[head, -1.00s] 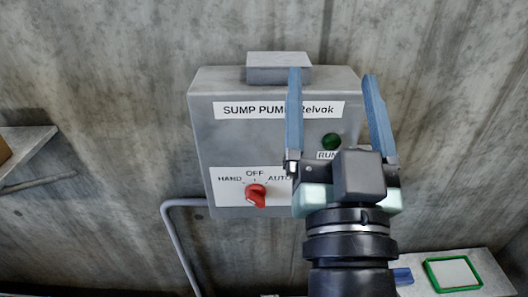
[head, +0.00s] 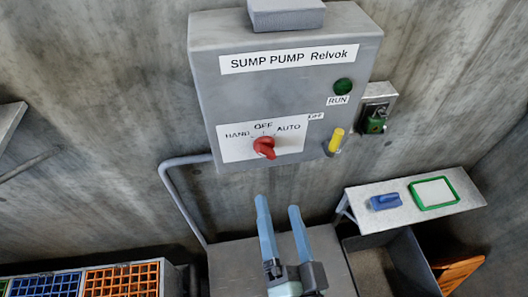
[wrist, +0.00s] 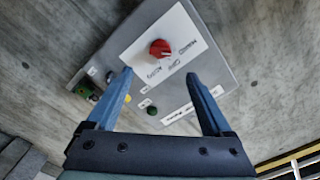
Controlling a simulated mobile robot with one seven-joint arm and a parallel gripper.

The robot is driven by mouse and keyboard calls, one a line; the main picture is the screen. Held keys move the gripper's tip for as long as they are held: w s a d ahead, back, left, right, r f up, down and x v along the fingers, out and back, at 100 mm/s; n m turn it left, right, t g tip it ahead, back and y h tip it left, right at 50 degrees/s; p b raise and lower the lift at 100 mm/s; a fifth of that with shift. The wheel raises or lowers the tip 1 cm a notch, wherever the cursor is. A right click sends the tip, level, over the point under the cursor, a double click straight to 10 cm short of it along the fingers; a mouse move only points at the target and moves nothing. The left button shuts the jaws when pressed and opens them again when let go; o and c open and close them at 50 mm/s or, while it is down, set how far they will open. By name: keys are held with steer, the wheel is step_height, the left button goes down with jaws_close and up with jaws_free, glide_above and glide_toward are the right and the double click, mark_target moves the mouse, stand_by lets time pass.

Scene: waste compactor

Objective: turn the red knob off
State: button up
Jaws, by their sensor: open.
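The red knob (head: 264,147) sits on a white plate marked HAND, OFF and AUTO, low on the front of the grey SUMP PUMP box (head: 208,100). I cannot tell for sure which mark it points to. My gripper (head: 278,203) is open and empty, below the box and apart from the knob, with its blue fingers pointing up. In the wrist view the red knob (wrist: 160,48) shows beyond the gap between the open fingertips (wrist: 160,73), and nothing lies between them.
A green RUN lamp (head: 343,86) and a yellow-tipped switch (head: 336,139) are on the box, right of the knob. A grey conduit (head: 172,180) bends down at left. A shelf (head: 402,203) with a blue item (head: 386,202) is at right. Orange and blue crates (head: 122,280) stand lower left.

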mark_target(267, 156)
steer(key=w+p, duration=0.1)
steer(key=w, duration=0.2)
steer(key=w+a+p, duration=0.1)
steer(key=w+p, duration=0.1)
steer(key=w, duration=0.1)
steer(key=w+a+p, duration=0.1)
steer(key=w, duration=0.2)
steer(key=shift+w+r+p, duration=0.2)
steer(key=shift+w+p, duration=0.2)
steer(key=shift+w+a+f, duration=0.15)
steer(key=shift+w, duration=0.55)
